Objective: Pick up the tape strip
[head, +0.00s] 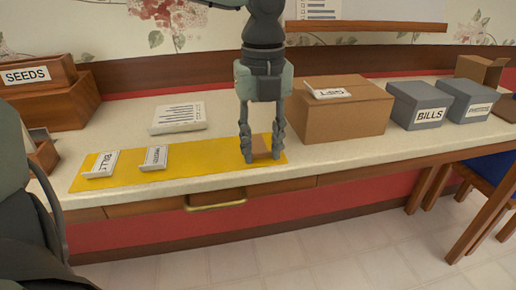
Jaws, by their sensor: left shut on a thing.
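A small tan-brown piece, which looks like the tape strip (262,146), is at the right end of the yellow mat (205,150). My left gripper (262,157) points down over it, with a finger on each side, shut on it. The fingers hide its side edges. I cannot tell whether it touches the mat or is slightly raised. My right gripper is not in view.
A cardboard box (340,118) with a label on top stands close to the right of the gripper. Grey boxes (415,97) stand farther right. A paper pad (178,117) lies behind.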

